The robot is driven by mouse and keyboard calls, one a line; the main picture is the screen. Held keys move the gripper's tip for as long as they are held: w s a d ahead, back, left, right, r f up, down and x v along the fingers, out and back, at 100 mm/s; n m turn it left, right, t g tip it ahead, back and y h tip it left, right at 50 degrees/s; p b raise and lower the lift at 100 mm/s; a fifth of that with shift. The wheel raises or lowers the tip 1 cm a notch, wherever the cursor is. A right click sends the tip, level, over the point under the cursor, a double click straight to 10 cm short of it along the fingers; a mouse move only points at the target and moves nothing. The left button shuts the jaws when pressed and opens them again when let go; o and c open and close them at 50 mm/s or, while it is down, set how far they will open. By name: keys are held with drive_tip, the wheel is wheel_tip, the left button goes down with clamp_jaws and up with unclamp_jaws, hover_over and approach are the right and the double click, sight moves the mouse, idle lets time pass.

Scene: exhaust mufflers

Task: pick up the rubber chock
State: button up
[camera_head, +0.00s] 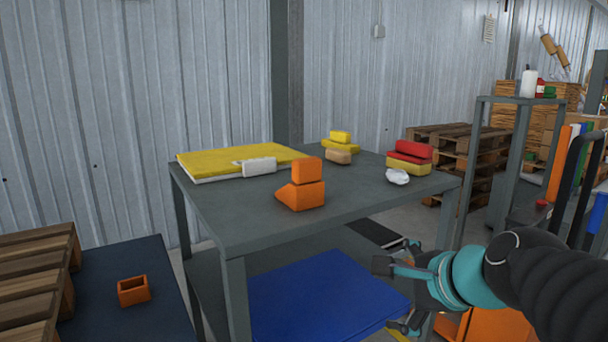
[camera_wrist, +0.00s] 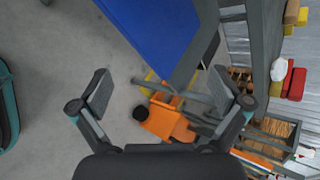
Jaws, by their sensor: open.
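An orange wedge-shaped piece (camera_head: 301,196) lies on the grey table near its front edge; by shape it looks like the chock, but I cannot be sure. An orange block (camera_head: 307,170) sits on top of it. My gripper (camera_head: 396,295) is to the right of it and lower, beside the table's front right side, apart from it. In the wrist view my gripper (camera_wrist: 160,90) has its two fingers spread wide with nothing between them. The wedge piece is not clearly seen in the wrist view.
The grey table (camera_head: 225,222) also bears a yellow-topped slab (camera_head: 235,158), a white block (camera_head: 259,167), yellow and tan blocks, a red-and-yellow stack (camera_head: 409,158) and a crumpled white item (camera_head: 397,176). A blue sheet (camera_head: 320,295) lies on its lower shelf. An open orange box (camera_head: 134,290) is at left.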

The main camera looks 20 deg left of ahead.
sight(312, 194)
drive_tip(key=w+a+r+m+t+y+p, duration=0.1)
drive_tip(key=w+a+r+m+y+p, duration=0.2)
drive_tip(key=w+a+r+m, duration=0.7)
drive_tip(key=shift+m+y, duration=0.3)
drive_tip(key=shift+m, duration=0.6)
drive_tip(key=w+a, duration=0.1)
drive_tip(key=a, duration=0.3)
drive_tip(key=w+a, duration=0.1)
drive_tip(key=a, duration=0.1)
drive_tip(key=shift+w+f, duration=0.35)
drive_tip(key=shift+f, duration=0.05)
drive_tip(key=shift+a+r+b+x, duration=0.15)
drive_tip(key=shift+b+x, duration=0.1)
drive_tip(key=shift+x, duration=1.35)
drive_tip(key=shift+a+r+b+x, duration=0.1)
drive_tip(key=shift+r+b+x, duration=0.1)
drive_tip(key=shift+x, duration=1.4)
drive_tip(key=shift+d, duration=0.1)
drive_tip(key=c, duration=1.2)
drive_tip(key=shift+c, duration=1.1)
drive_tip(key=shift+r, duration=0.15)
